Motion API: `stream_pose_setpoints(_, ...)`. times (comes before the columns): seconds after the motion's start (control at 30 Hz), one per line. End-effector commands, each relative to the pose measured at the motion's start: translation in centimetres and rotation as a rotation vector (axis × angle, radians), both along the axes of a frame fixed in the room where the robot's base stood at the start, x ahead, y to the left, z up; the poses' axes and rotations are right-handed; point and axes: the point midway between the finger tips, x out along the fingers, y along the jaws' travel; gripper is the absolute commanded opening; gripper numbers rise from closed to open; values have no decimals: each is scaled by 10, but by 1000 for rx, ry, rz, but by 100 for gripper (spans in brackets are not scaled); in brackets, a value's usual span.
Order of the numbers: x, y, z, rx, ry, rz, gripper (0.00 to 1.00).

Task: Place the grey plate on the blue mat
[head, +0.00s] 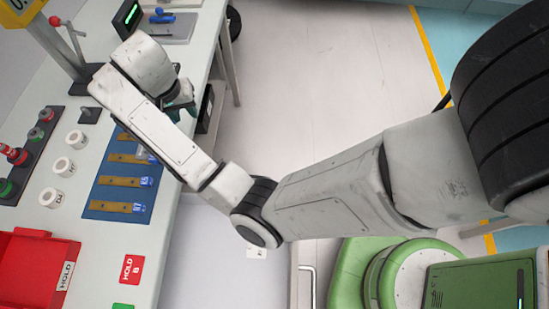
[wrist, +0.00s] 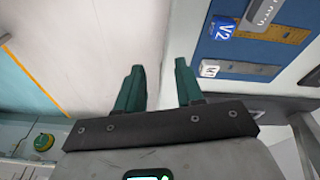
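The blue mat (head: 100,208) lies on the worktop at the left, with several brass strips across it. In the wrist view the mat (wrist: 208,48) is at the upper right. A grey plate (wrist: 245,71) with a white tag lies along the mat's lower edge there, beside a brass strip tagged V2. I cannot tell whether its whole underside is on the mat. My gripper (wrist: 160,68) is open and empty, apart from the plate and to its left. In the head view my gripper (head: 180,103) is beyond the mat near the worktop's edge, partly hidden by my arm.
White round pieces (head: 62,166) and a button panel (head: 30,155) lie left of the mat. The floor beyond is clear.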

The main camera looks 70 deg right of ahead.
Motion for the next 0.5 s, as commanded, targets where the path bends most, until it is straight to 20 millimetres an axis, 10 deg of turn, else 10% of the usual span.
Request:
stream_pose_setpoints(0.23,-90,-28,-50,-83,42,312,37)
stream_pose_setpoints(0.5,-198,0,-88,-36,89,686,37)
